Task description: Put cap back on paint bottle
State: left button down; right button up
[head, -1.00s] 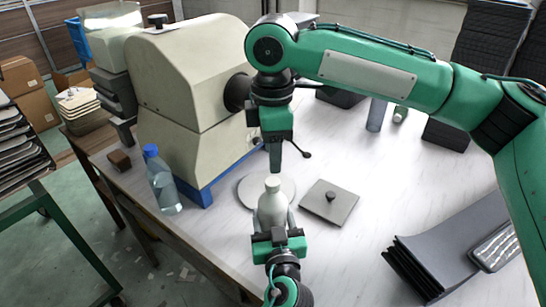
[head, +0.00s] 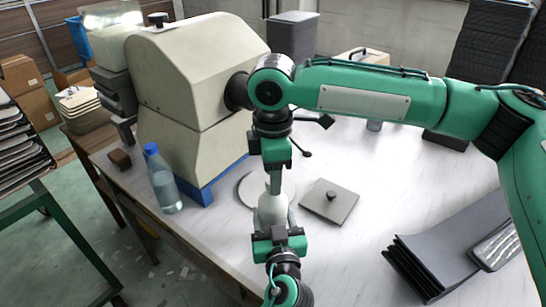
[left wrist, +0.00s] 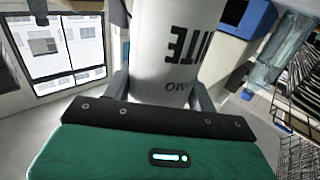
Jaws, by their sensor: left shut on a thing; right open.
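The white paint bottle (head: 272,209) stands upright near the front edge of the table, and its dark lettering shows in the left wrist view (left wrist: 178,45). My left gripper (head: 273,226) is shut around its lower body, with one finger on each side. My right gripper (head: 274,184) points down from above, open, with its fingers at the bottle's top. The fingers partly hide the neck. I cannot make out a separate cap, nor tell whether one is on the bottle or between the fingers.
A grey round disc (head: 245,190) lies behind the bottle, and a square plate with a dark knob (head: 344,207) lies to its right. A beige machine (head: 175,75) and a blue-capped water bottle (head: 163,180) stand left. Dark panels (head: 430,258) lie at right. The table's middle right is clear.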

jog(key=shift+f, duration=0.35)
jog(key=shift+c, duration=0.5)
grip_shut()
jog(key=shift+o, duration=1.2)
grip_release()
notch_tip(320, 180, up, 12)
